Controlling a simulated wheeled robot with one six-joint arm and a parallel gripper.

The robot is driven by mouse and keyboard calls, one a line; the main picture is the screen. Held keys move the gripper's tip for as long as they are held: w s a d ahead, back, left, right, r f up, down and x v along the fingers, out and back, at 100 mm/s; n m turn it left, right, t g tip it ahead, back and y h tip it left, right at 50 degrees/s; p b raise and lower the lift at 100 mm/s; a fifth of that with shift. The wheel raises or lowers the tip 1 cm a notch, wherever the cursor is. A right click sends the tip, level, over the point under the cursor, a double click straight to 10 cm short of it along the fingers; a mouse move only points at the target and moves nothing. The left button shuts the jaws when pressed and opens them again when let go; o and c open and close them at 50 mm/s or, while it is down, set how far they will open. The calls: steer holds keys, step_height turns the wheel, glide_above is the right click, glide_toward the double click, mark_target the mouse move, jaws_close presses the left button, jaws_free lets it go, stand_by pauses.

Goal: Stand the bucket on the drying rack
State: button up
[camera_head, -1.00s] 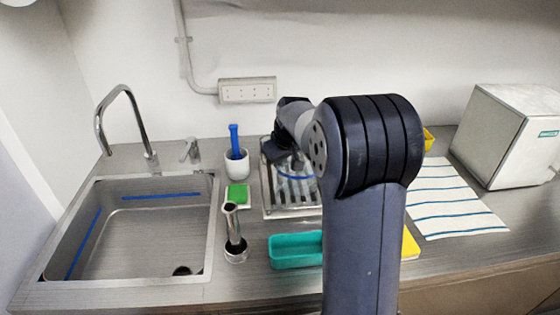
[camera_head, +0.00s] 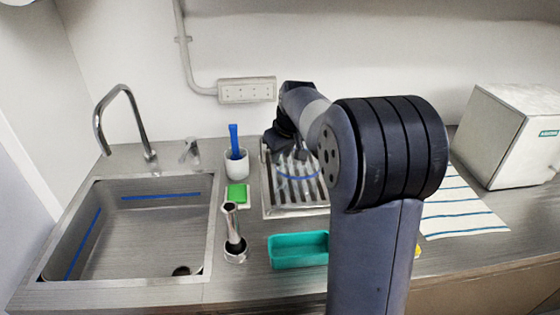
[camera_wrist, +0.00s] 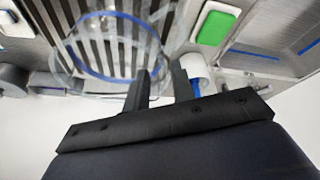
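The bucket is clear with a blue band (camera_wrist: 112,62). It is over the slatted metal drying rack (camera_wrist: 85,20) and seems to stand upright on it, though its base is hard to make out. In the head view the blue band (camera_head: 297,177) shows above the drying rack (camera_head: 268,206), partly behind my arm. My gripper (camera_wrist: 163,70) is at the bucket's near side in the wrist view. Its two fingers are apart with a visible gap. I cannot tell whether either finger touches the clear wall.
A white cup with a blue-handled tool (camera_head: 236,163), a green sponge (camera_head: 237,192) and a metal tool (camera_head: 234,240) stand left of the rack. A teal tray (camera_head: 298,252) lies in front. The sink (camera_head: 150,240) is left; a striped towel (camera_head: 462,210) and white machine (camera_head: 505,135) are right.

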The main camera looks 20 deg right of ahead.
mark_target(280, 164)
steer(key=v, duration=0.7)
steer(key=shift+s+r, duration=0.2)
steer(key=shift+r, duration=0.2)
steer(key=x, duration=1.2)
steer(key=shift+f+p, duration=0.1)
steer(key=shift+p, duration=0.2)
steer(key=shift+w+r, duration=0.15)
steer(key=shift+r, duration=1.7)
